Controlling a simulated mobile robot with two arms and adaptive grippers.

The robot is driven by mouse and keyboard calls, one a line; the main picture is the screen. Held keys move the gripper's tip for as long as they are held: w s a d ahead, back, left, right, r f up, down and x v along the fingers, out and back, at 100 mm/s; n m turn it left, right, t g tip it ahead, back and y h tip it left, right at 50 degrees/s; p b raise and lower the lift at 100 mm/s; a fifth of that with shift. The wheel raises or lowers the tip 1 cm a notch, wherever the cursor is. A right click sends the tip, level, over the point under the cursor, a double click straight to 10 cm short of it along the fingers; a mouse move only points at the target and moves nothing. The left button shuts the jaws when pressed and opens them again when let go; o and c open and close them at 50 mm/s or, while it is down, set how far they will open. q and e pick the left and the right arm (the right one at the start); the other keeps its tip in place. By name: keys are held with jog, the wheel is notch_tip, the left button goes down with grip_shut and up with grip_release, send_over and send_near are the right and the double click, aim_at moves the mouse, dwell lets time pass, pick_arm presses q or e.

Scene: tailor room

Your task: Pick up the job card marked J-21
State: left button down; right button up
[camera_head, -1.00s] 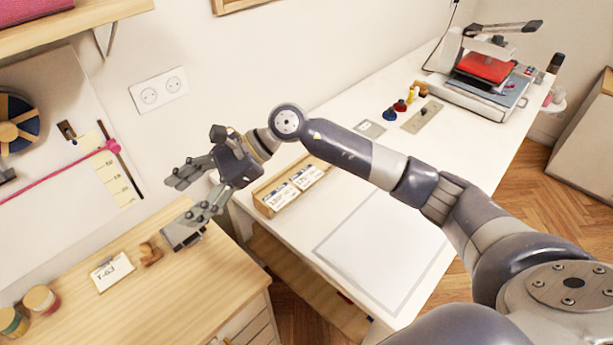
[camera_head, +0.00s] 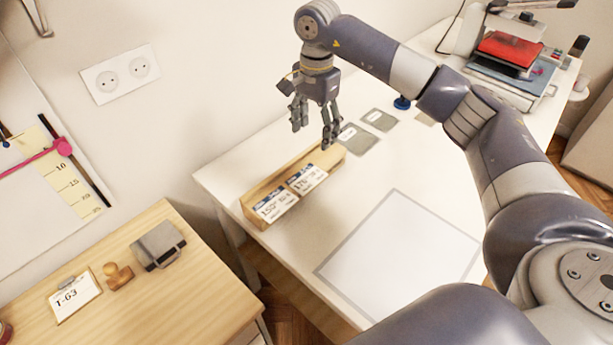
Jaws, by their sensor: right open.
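My right gripper (camera_head: 313,132) is open and empty, fingers pointing down, above the back edge of the white table near the right end of a wooden card rack (camera_head: 331,160). Two printed cards lean in the rack: a left card (camera_head: 273,206) seeming to start with "152" and a right card (camera_head: 307,178) seeming to start with "175". A small clipped card (camera_head: 75,297) on the wooden cabinet at lower left reads like "T-63" or "J-63". I cannot make out J-21 on any card. My left gripper is out of view.
The white table (camera_head: 225,178) carries a grey-bordered sheet (camera_head: 398,255), grey plates (camera_head: 378,120) and a heat press (camera_head: 505,62). The wooden cabinet (camera_head: 190,290) holds a stamp (camera_head: 118,276) and a grey-black object (camera_head: 158,245). A gap separates cabinet and table.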

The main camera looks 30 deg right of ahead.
jog(key=f, duration=0.1)
send_over(315, 171)
notch_tip(315, 171, down, 5)
jog(key=shift+w+f+p, duration=0.1)
jog(key=shift+p, duration=0.3)
jog(key=shift+f, duration=0.2)
jog(key=f+p, duration=0.1)
jog(key=f, duration=0.1)
jog(key=f+p, duration=0.2)
jog(key=shift+s+f, duration=0.2)
jog(key=shift+f, duration=0.6)
pick_arm(q)
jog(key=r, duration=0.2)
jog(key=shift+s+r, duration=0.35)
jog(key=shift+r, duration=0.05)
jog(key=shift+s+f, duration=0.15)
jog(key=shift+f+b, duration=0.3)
jog(key=shift+b, duration=0.2)
pick_arm(e)
jog(key=shift+f, duration=0.25)
